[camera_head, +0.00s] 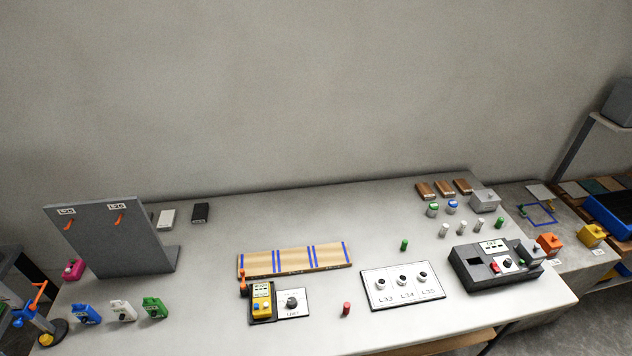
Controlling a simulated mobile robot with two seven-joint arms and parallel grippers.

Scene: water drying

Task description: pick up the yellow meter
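A yellow device with a small pale panel (262,300), which looks like the yellow meter, is in a dark holder near the front middle of the white table (210,310). A white plate with a dark knob (291,303) is right beside it. A small orange upright piece (243,283) stands at its back left. Neither of my grippers shows in the head view.
A wooden strip with blue bands (295,259) lies just behind the device. A grey upright board (112,240) stands at the left. A yellow box (591,235) is far right.

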